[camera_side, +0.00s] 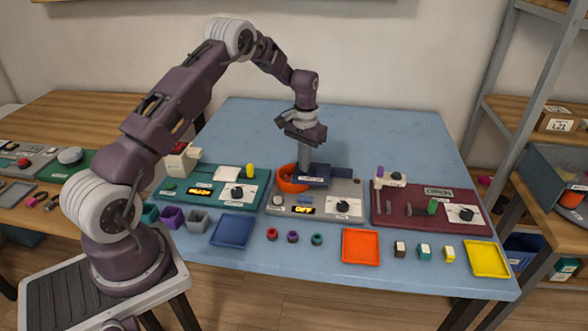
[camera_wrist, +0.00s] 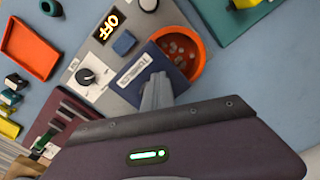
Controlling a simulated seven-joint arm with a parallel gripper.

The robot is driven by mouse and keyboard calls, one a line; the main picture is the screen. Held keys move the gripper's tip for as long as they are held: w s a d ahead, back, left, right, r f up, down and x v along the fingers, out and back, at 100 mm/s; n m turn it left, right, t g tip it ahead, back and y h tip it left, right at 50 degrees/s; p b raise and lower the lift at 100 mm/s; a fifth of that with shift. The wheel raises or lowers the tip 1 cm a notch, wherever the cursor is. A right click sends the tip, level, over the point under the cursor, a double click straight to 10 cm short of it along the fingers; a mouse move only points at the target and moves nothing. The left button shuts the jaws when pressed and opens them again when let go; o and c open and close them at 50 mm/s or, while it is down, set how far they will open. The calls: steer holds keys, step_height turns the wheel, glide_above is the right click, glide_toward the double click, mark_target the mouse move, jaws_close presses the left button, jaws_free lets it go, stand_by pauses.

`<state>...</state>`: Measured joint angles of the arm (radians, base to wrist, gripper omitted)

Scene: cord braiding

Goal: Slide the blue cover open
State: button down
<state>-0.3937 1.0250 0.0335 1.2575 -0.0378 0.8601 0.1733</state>
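The dark blue cover (camera_side: 318,173) sits on the grey machine (camera_side: 320,196) in the middle of the table. It partly overlaps the orange bowl (camera_side: 286,183), whose left part is uncovered. In the wrist view the cover (camera_wrist: 137,70) carries a white label, and the bowl (camera_wrist: 203,58) shows grey stones inside. My gripper (camera_side: 304,163) points down with its tips at the cover, apparently touching it. In the wrist view its fingers (camera_wrist: 157,82) look closed together at the cover's edge. Whether they pinch some part of the cover is hidden.
A green machine (camera_side: 180,193) stands left and a dark red one (camera_side: 410,212) right, close beside the grey one. A blue tray (camera_side: 232,231), an orange tray (camera_side: 361,246), a yellow tray (camera_side: 487,259) and small blocks line the front. The table's back is clear.

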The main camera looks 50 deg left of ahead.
mark_target(316, 172)
steer(key=shift+w+d, duration=1.75)
steer(key=shift+s+a+r, duration=0.1)
steer(key=shift+s+a, duration=0.35)
steer(key=shift+a, duration=0.05)
step_height(316, 172, up, 11)
stand_by(0.3)
